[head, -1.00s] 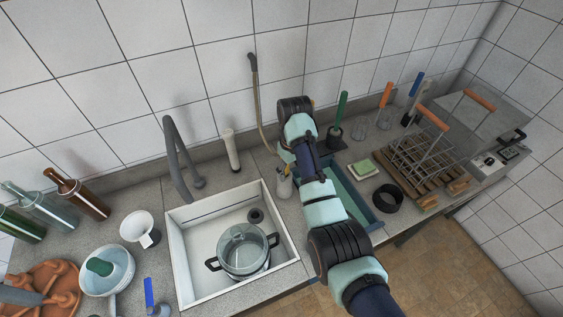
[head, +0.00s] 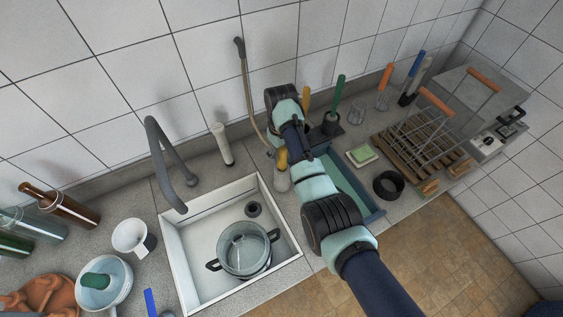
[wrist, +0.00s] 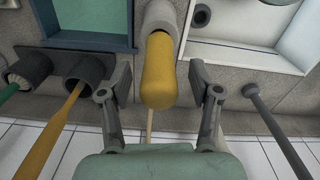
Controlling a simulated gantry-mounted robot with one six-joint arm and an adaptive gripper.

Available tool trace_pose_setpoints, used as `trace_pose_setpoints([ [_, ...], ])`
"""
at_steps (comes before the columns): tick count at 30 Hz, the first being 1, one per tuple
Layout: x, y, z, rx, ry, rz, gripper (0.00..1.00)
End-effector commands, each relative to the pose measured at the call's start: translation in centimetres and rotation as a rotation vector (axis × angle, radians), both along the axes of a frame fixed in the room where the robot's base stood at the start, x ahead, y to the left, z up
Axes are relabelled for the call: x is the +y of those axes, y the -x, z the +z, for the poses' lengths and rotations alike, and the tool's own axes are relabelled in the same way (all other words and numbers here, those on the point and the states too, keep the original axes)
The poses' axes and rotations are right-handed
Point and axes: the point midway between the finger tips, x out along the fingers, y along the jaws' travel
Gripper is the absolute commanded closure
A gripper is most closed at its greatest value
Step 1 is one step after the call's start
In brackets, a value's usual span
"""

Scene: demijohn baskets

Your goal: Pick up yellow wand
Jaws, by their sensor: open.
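A thick yellow handle (wrist: 158,72) stands in a pale container (wrist: 163,22) in the wrist view. My gripper (wrist: 160,85) is open, with one finger on each side of this handle and visible gaps to both. In the head view the yellow handle (head: 281,160) shows just below my wrist, above its pale container (head: 279,182). A second, slimmer yellow wand (wrist: 56,130) stands in a dark holder (wrist: 84,68) at the left of the wrist view. Its upper end (head: 306,97) shows behind my arm in the head view.
A white sink (head: 178,235) with a lidded glass pot (head: 243,250) lies left of my arm. A blue tray (head: 372,212) lies under and right of it. A green-handled tool (head: 338,95) stands close by. A thin hose (head: 248,95) hangs by the wall.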

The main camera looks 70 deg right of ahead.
Motion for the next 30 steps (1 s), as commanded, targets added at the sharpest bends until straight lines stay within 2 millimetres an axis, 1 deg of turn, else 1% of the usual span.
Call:
trace_pose_setpoints([
  [1,0.0,0.2,-0.9,0.003,-0.003,-0.001,0.37],
  [4,0.0,0.1,-2.4,0.001,0.0,0.0,0.37],
  [7,0.0,0.1,-2.9,0.001,0.0,0.0,0.37],
  [12,0.0,0.1,-2.9,0.0,0.0,0.0,0.37],
  [23,0.0,0.1,-2.8,0.0,0.0,0.0,0.97],
  [24,0.0,0.1,-2.8,0.0,0.0,0.0,1.0],
  [30,0.0,0.1,-2.8,-0.001,0.0,0.0,1.0],
])
